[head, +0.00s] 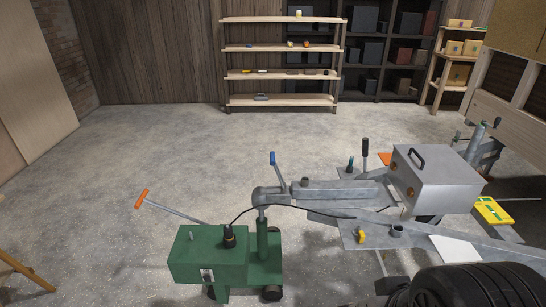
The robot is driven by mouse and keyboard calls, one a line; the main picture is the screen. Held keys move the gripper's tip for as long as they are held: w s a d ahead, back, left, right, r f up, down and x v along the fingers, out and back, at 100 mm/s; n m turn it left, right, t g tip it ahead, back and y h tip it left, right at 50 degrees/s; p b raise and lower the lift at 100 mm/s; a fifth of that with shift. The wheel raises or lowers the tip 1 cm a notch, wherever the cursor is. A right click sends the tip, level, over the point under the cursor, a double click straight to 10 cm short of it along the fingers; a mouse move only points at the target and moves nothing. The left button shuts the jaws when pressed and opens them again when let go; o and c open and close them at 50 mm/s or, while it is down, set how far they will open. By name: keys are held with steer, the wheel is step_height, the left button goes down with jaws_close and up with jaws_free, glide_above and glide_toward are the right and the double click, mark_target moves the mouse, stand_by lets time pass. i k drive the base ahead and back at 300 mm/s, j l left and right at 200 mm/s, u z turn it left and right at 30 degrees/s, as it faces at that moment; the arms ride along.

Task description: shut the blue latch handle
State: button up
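The blue latch handle (272,159) stands up from the front end of a grey trailer coupling (268,194) in the head view. It is a thin grey lever with a blue grip at its top, tilted slightly left of upright. The coupling sits above a post on a green wheeled unit (208,258); whether it is seated on it I cannot tell. My gripper is not in view.
An orange-tipped handle (142,199) sticks out left of the green unit. A black cable (318,209) crosses the grey drawbar. A metal box (436,180) and a black-knobbed lever (365,147) stand further right. A black tyre (470,288) fills the lower right.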

mark_target(272, 162)
steer(key=i, duration=0.75)
steer(key=i+l, duration=0.15)
steer(key=i, duration=1.35)
steer(key=u, duration=0.05)
